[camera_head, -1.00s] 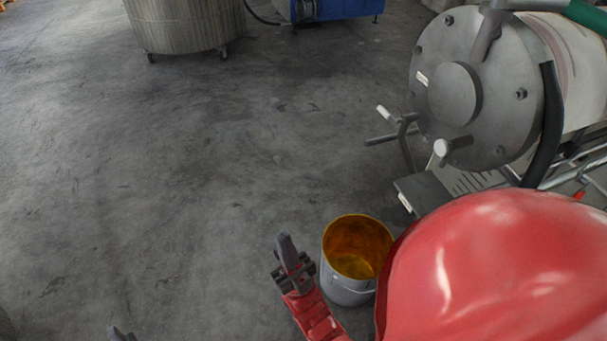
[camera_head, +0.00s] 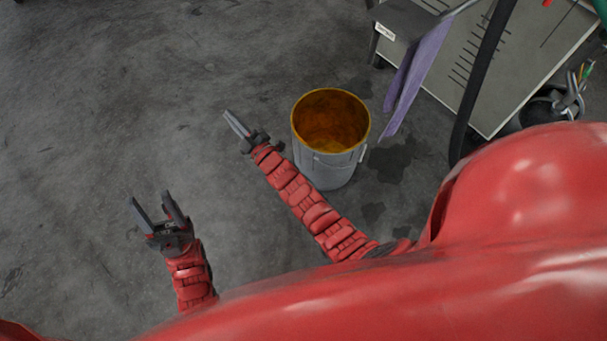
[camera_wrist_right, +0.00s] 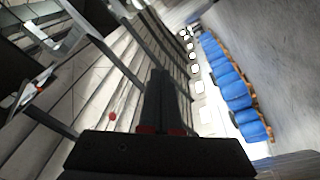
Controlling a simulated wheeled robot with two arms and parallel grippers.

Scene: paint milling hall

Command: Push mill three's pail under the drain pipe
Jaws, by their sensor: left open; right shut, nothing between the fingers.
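A grey metal pail (camera_head: 324,172) with a yellow-stained rim and amber-brown inside stands upright on the floor, right of centre in the head view. My right gripper (camera_head: 233,121) is shut and empty to the left of the pail, with its forearm passing close along the pail's lower left side; I cannot tell whether they touch. Its closed fingers also show in the right wrist view (camera_wrist_right: 158,85). My left gripper (camera_head: 155,208) is open and empty, further left and nearer me. The mill's drain pipe cannot be made out in the head view now.
A grey machine base (camera_head: 480,75) stands at the upper right, with a purple cloth (camera_head: 418,75) hanging at its edge and a dark hose (camera_head: 484,85) in front. Dark stains mark the floor right of the pail. The floor at left is clear. Blue drums (camera_wrist_right: 225,80) show in the wrist view.

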